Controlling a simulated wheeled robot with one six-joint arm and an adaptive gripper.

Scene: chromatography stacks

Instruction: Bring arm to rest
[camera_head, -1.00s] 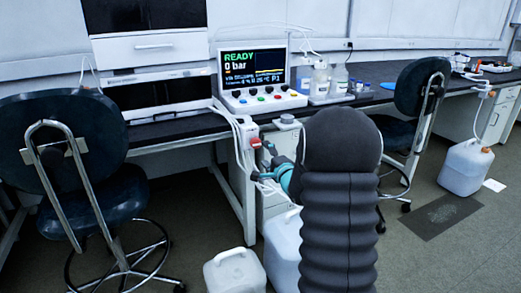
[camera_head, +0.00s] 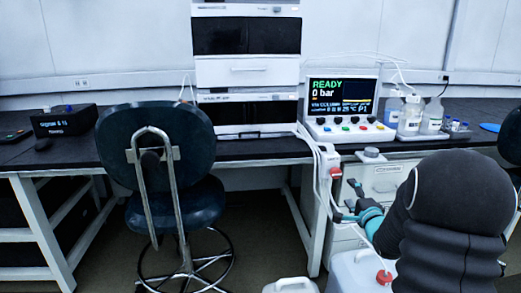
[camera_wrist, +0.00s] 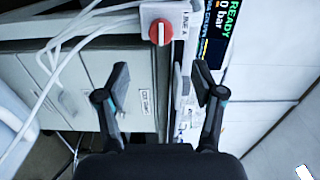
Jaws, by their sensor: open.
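My arm, in a dark ribbed cover, stands at the lower right of the head view. My gripper (camera_head: 347,202) is near the white box with a red valve knob (camera_head: 335,172) at the bench's front edge. In the wrist view my gripper (camera_wrist: 160,82) is open, its two dark fingers apart with nothing between them. The red knob (camera_wrist: 160,33) on its white box, marked LINE A, lies beyond the fingertips, apart from them. Part of the gripper is hidden by my arm in the head view.
A chair (camera_head: 160,140) stands before the bench (camera_head: 60,156). The chromatography stack (camera_head: 247,72) and control screen (camera_head: 342,96) reading READY, 0 bar stand on it, with bottles (camera_head: 411,115) to the right. Loose white tubes (camera_wrist: 62,50) hang near my gripper. White containers (camera_head: 290,286) stand below.

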